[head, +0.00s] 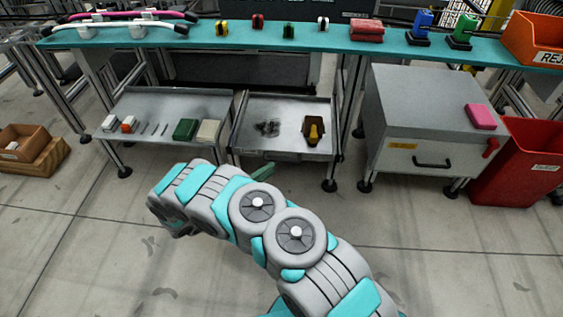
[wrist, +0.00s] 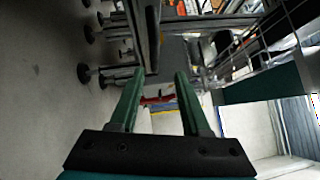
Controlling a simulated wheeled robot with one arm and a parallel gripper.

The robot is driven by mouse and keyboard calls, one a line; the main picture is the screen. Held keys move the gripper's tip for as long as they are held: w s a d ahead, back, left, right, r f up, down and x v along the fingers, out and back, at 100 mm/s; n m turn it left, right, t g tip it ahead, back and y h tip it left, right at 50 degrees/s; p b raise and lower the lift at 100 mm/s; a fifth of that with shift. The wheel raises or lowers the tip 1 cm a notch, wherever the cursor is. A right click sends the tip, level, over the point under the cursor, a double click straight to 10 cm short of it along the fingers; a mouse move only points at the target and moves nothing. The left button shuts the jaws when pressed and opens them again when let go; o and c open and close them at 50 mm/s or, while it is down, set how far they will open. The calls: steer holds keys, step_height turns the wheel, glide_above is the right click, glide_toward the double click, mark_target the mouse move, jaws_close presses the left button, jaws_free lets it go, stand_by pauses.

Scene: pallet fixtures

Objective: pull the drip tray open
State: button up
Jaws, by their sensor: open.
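The drip tray (head: 285,110) is a shallow grey tray with dark rims under the middle of the teal bench. It has dark stains inside and carries a yellow and black object (head: 314,130). My gripper (head: 265,170) is just in front of the tray's front edge, left of its middle, mostly hidden behind my arm. In the wrist view my gripper (wrist: 159,72) shows two green fingers spread apart with nothing held between them. A dark upright bar (wrist: 153,40) lies beyond the fingertips. I cannot tell whether the fingers touch it or whether it belongs to the tray.
A grey shelf (head: 165,103) with small parts is left of the tray. A grey cabinet (head: 430,115) with a black handle and a red bin (head: 520,165) stand to the right. Bench legs with black feet flank the tray. The floor in front is clear.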

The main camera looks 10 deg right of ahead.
mark_target(283, 161)
steer(key=shift+n+t, duration=0.3)
steer(key=x, duration=0.4)
steer(key=f+b+x, duration=0.1)
steer(key=x, duration=0.2)
steer(key=shift+w, duration=0.25)
jaws_close()
stand_by(1.1)
